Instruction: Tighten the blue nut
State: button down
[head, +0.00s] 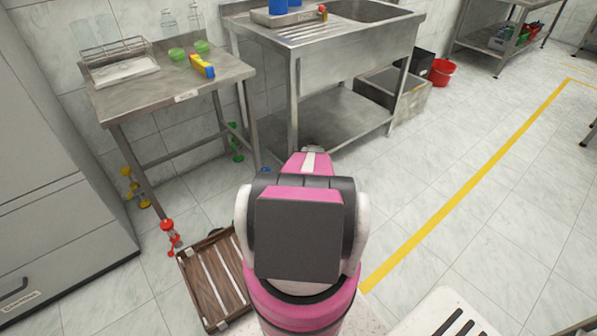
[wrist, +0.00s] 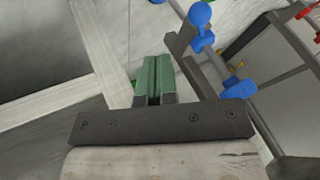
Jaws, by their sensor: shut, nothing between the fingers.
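Blue fittings, the blue nut among them, show on a grey metal table leg in the wrist view: a round blue knob (wrist: 200,14) at the top and a larger blue piece (wrist: 239,88) lower right. I cannot tell which piece is the nut itself. In the head view only a small bit of blue (head: 265,170) shows beside the leg, mostly hidden by my arm. My gripper (wrist: 154,66), with green fingers, is shut and empty. It appears left of the blue fittings in the wrist view, apart from them. My arm hides it in the head view.
Other legs of the steel table (head: 140,98) carry red (head: 168,238), yellow (head: 133,187) and green (head: 236,143) fittings. A wooden crate (head: 212,280) lies on the floor at left. A steel sink unit (head: 350,60) stands behind my arm. The floor at right is mostly clear.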

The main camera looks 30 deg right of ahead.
jog(key=a+f, duration=0.4)
jog(key=a, duration=0.2)
jog(key=shift+s+f, duration=0.15)
jog(key=shift+f, duration=0.05)
jog(key=shift+s+a, duration=0.1)
jog(key=shift+a, duration=0.05)
